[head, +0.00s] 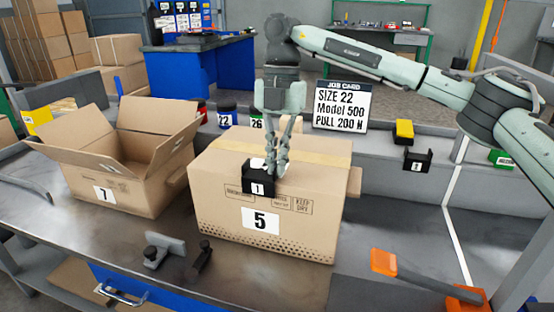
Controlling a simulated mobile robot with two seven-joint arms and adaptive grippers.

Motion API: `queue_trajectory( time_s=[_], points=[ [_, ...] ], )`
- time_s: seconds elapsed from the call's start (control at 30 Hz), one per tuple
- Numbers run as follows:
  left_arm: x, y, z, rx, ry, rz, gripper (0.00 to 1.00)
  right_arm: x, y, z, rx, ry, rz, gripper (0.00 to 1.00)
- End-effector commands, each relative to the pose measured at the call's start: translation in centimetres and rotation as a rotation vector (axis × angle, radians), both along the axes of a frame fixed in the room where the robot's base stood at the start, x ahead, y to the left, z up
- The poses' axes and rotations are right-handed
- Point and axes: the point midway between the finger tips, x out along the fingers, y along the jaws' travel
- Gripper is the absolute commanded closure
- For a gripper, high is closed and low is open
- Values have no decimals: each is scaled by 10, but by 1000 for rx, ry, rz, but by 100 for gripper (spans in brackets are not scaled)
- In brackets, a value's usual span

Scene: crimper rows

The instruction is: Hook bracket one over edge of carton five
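Carton five (225,208) is a closed brown box on the bench in the middle of the head view, with a "5" label on its front. Bracket one (258,187) is a small black piece with a white "1" label. It is at the carton's top front edge; whether it rests on the edge or hangs just above it cannot be told. My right gripper (273,167) points down over the carton, its fingers close together at the bracket's back right. It looks shut on the bracket, though the contact is partly hidden. My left gripper is not in view.
Open carton seven (130,190) stands to the left. A job card (341,105) stands behind. Another black bracket (418,160) and a yellow-and-black block (403,132) are at right. Dark metal tools (164,249) lie in front. An orange-ended bar (385,262) lies front right.

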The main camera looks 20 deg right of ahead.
Motion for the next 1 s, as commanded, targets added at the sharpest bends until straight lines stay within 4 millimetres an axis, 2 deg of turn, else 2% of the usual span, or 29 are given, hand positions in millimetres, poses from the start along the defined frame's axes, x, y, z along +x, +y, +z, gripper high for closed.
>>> queue_trajectory(
  time_s=[0.23,0.3,0.47,0.77,0.87,1.0],
  points=[
    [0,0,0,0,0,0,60,0,0,0,0,0,0,100],
    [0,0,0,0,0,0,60,0,0,0,0,0,0,89],
    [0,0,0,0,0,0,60,0,0,0,0,0,0,71],
    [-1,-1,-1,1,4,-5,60,0,0,2,0,0,0,71],
    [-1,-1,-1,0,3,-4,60,2,0,10,0,-3,0,71],
    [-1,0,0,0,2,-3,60,5,-2,34,1,-5,-1,71]
  ],
)
